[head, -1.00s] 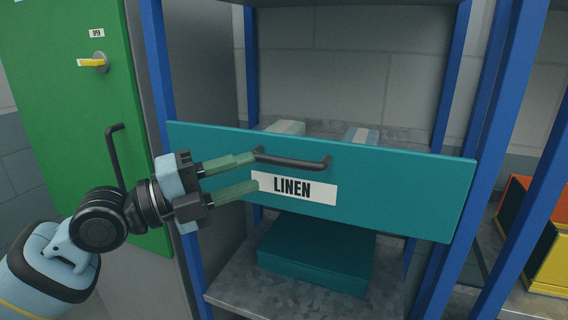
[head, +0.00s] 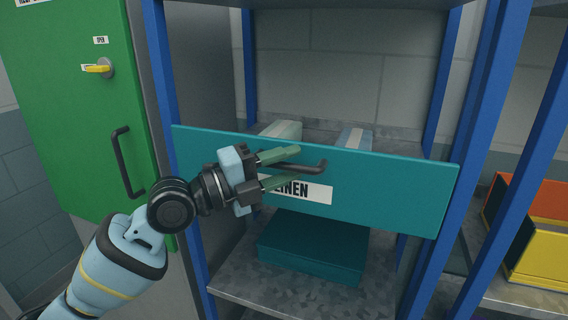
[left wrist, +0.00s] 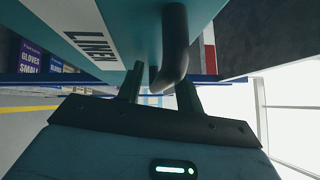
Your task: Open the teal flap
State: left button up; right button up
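The teal flap (head: 390,193) is a wide panel across the front of a blue-posted shelf. It stands roughly upright, with a white LINEN label (head: 318,191) partly covered by my gripper. Its dark bar handle (head: 312,168) runs near the top edge and also shows in the left wrist view (left wrist: 174,45). My left gripper (head: 298,165) is at the handle, its two green fingers apart, above and below the bar. In the left wrist view the fingers (left wrist: 158,92) are apart with the bar's end between them. Whether they touch it cannot be told. My right gripper is not in view.
Pale packs (head: 352,139) lie behind the flap. A teal box (head: 312,248) sits on the shelf board (head: 240,275) below. A green door (head: 75,130) with a dark pull handle stands at left. Blue posts (head: 455,200) and yellow and orange bins (head: 540,250) are at right.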

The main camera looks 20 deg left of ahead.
pick_arm(q)
jog(key=c, duration=0.6)
grip_shut()
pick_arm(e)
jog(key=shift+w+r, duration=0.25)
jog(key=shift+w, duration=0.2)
